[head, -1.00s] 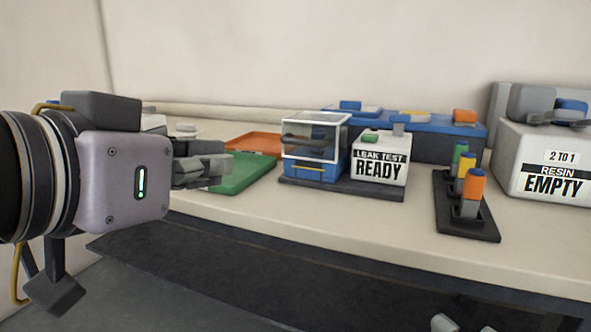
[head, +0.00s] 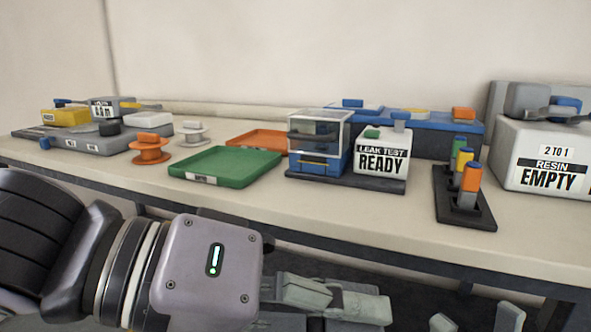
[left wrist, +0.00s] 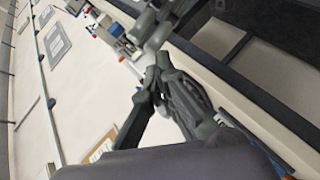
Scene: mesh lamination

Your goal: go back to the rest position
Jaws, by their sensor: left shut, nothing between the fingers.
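My left gripper (head: 375,305) is low in front of the bench, below its front edge, shut and empty. It also shows in the left wrist view (left wrist: 160,72), with its fingers converging. Pale grey parts that look like the tips of my right gripper (head: 475,319) just show at the bottom edge of the head view. The rest of it is cut off, so its opening cannot be told.
The bench (head: 300,207) holds a green tray (head: 225,180), an orange tray (head: 250,138), an orange spool (head: 150,155), a clear-fronted blue box (head: 317,165), a "LEAK TEST READY" box (head: 381,160), a dark rack (head: 470,213) and a "RESIN EMPTY" box (head: 520,150).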

